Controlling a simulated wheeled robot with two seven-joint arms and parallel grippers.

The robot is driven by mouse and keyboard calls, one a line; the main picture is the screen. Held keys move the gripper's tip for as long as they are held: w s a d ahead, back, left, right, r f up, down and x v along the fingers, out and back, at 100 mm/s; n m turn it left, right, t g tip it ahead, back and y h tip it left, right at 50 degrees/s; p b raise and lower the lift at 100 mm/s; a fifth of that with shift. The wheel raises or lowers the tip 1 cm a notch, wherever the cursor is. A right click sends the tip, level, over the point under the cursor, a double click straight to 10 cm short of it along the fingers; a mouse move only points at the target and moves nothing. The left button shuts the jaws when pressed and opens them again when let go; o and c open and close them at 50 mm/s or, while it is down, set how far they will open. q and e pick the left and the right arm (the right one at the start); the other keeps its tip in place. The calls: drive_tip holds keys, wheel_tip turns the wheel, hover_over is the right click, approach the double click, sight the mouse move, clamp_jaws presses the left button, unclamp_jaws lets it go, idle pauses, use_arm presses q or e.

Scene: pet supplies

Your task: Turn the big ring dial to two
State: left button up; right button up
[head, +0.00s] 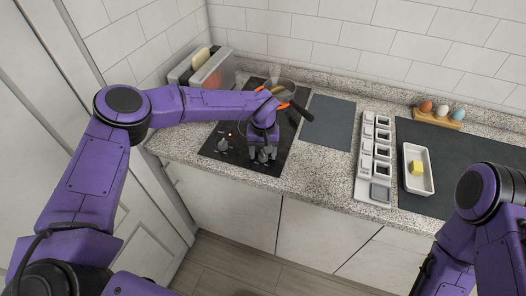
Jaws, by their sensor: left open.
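My left gripper (263,157) is over the front right part of the black cooktop (213,153), fingers pointing down and apart. It looks empty. Small dark knobs (223,147) show on the cooktop's front strip, left of the gripper. I cannot tell which one is the big ring dial, nor read any numbers. The gripper hides the surface right beneath it, so I cannot tell if it touches a dial there. My right arm comes in at the lower right, its gripper out of view.
A pan (283,88) with a dark handle stands at the cooktop's back, partly behind my left arm. A toaster (212,72) with bread is at the back left. Right are a dark board (329,122), a compartment tray (374,190), a white butter dish (408,184) and an egg holder (434,121).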

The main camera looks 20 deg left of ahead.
use_arm(q)
drive_tip(key=shift+r, duration=0.2)
wheel_tip(320, 180, up, 10)
drive_tip(key=b, duration=0.3)
